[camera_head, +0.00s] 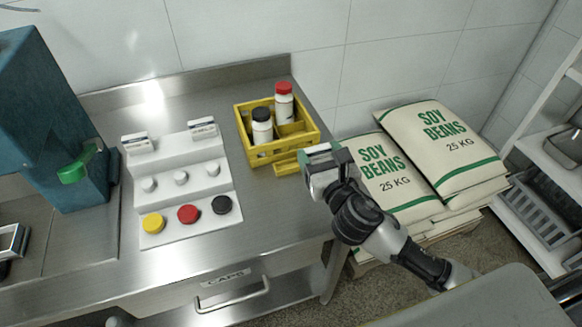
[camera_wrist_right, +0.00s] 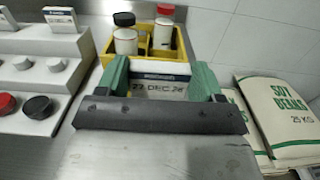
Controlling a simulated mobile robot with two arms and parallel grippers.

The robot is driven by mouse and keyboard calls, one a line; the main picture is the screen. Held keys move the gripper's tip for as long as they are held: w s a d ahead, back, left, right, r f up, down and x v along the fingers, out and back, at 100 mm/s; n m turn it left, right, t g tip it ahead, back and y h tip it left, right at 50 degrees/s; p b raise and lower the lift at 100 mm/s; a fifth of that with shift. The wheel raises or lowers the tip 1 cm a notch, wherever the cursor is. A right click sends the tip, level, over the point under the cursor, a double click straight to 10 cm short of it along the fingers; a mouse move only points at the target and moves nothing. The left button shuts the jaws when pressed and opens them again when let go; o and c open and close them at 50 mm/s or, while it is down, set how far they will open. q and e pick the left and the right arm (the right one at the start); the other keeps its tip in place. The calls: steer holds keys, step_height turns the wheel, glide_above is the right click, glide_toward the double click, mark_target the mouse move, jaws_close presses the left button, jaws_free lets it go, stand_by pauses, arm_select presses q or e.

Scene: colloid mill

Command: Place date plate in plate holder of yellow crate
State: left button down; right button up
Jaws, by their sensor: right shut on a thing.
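My right gripper (camera_head: 318,158) is shut on the date plate, at the front right corner of the yellow crate (camera_head: 242,122). In the right wrist view the date plate (camera_wrist_right: 160,86) is white with a dark top band and reads "27 DEC 24". It sits between the green fingers (camera_wrist_right: 160,80), in front of the crate (camera_wrist_right: 88,50). The plate holder (camera_head: 286,167) is a yellow ledge on the crate's front, partly hidden by the gripper. The crate holds a black-capped bottle (camera_head: 262,128) and a red-capped bottle (camera_head: 283,104). My left gripper is not in view.
A white stepped stand (camera_head: 182,218) on the steel table holds two more small plates (camera_head: 137,143) (camera_head: 202,128), white pegs, and yellow, red and black caps. A blue machine (camera_head: 50,110) stands at left. Soy bean sacks (camera_head: 385,180) lie right of the table.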

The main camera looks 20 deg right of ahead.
steer(key=w+a+f, duration=0.1)
steer(key=w+f, duration=0.1)
steer(key=w, duration=0.1)
steer(key=w+a+f+b, duration=0.1)
steer(key=w+f, duration=0.1)
steer(key=w, duration=0.1)
steer(key=w+a+f, duration=0.1)
steer(key=w+f, duration=0.1)
steer(key=w, duration=0.2)
steer(key=shift+f, duration=0.15)
step_height(320, 180, down, 4)
steer(key=shift+r+b, duration=0.25)
steer(key=shift+b, duration=0.65)
steer(key=shift+f, duration=0.25)
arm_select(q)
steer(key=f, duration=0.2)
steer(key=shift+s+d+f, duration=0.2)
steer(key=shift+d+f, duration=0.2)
arm_select(e)
steer(key=shift+f, duration=0.1)
steer(key=o, duration=0.9)
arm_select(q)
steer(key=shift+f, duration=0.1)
